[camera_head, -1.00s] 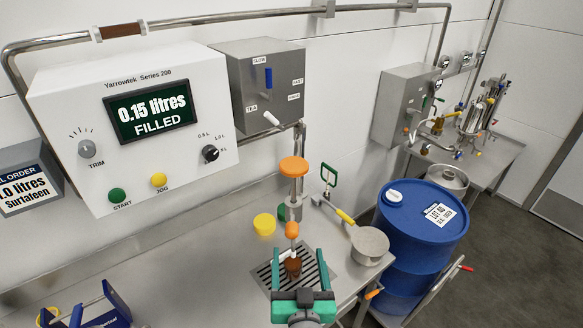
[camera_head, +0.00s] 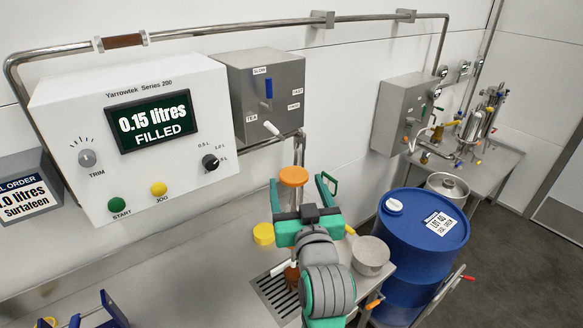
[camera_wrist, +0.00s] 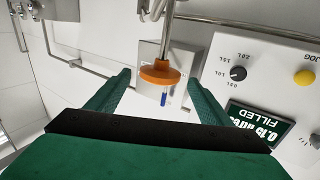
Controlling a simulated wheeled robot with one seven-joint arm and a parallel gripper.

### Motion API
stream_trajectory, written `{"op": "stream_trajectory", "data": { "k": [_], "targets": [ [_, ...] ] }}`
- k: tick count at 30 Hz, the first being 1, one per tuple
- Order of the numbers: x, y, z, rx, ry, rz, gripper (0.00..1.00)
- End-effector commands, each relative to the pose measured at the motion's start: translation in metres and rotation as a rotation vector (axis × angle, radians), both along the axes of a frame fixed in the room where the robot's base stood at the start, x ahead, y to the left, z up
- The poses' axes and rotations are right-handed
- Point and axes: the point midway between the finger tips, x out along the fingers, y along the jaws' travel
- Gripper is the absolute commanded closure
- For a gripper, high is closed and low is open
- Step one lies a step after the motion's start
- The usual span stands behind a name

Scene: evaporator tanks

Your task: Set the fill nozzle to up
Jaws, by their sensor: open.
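The fill nozzle (camera_head: 294,176) stands over the bench, topped by a round orange cap on a metal stem. Its lower part is hidden behind my arm in the head view. In the wrist view the orange cap (camera_wrist: 161,73) appears between my fingers, and it seems to lie beyond them. My gripper (camera_head: 301,192) is open, with green fingers raised on either side of the nozzle's upper part. The fingers also show in the wrist view (camera_wrist: 160,80) with nothing held. I cannot tell whether they touch the nozzle.
A control panel (camera_head: 75,130) reads "0.15 litres FILLED". A grey box (camera_head: 283,105) with blue and white levers hangs behind the nozzle. A drain grate (camera_head: 268,288), yellow cap (camera_head: 263,234), metal pot (camera_head: 371,252) and blue drum (camera_head: 405,262) are nearby.

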Motion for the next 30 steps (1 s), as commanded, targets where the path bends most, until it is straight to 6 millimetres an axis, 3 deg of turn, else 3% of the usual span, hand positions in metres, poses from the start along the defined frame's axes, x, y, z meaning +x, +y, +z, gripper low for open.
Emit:
{"op": "stream_trajectory", "data": {
  "k": [6, 12, 18, 26, 27, 30],
  "targets": [
    [0.040, 0.007, 0.000, 0.000, 0.000, 0.002, 0.26],
    [0.067, 0.011, 0.000, 0.000, 0.001, 0.000, 0.26],
    [0.079, 0.013, 0.000, 0.000, 0.000, 0.000, 0.26],
    [0.080, 0.013, 0.000, 0.000, 0.000, 0.000, 0.26],
    [0.080, 0.013, 0.000, 0.000, 0.000, 0.000, 0.29],
    [0.080, 0.013, 0.000, 0.000, 0.000, 0.000, 0.53]
  ]
}}
